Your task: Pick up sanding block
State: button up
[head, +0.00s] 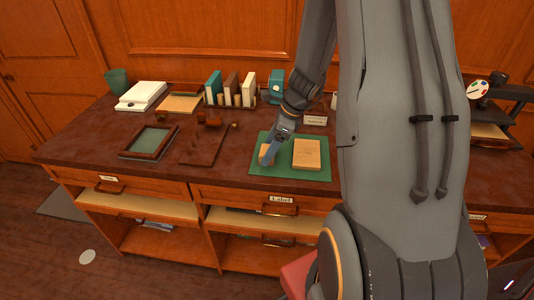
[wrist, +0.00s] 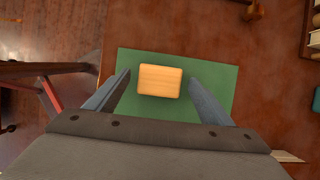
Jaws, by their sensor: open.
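The sanding block looks to be the small light wooden block (wrist: 160,80) lying on a green mat (wrist: 218,72) on the desk. In the head view the block (head: 264,155) is on the left part of the mat (head: 286,174), partly hidden by my gripper (head: 268,158). In the wrist view my gripper (wrist: 160,76) is open, with one finger on each side of the block. There is a gap between each finger and the block, so it is not held. How high the fingertips are above the mat is hard to tell.
A larger flat tan block or box (head: 307,154) lies right of the small block on the mat. A framed tray (head: 150,141) and a dark wooden board (head: 203,147) lie to the left.

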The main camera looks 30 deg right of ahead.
jog(key=c, duration=1.2)
jog(key=shift+o, duration=0.2)
notch_tip(320, 180, up, 10)
jog(key=b, duration=0.1)
jog(key=o, duration=0.5)
jog(key=c, duration=0.4)
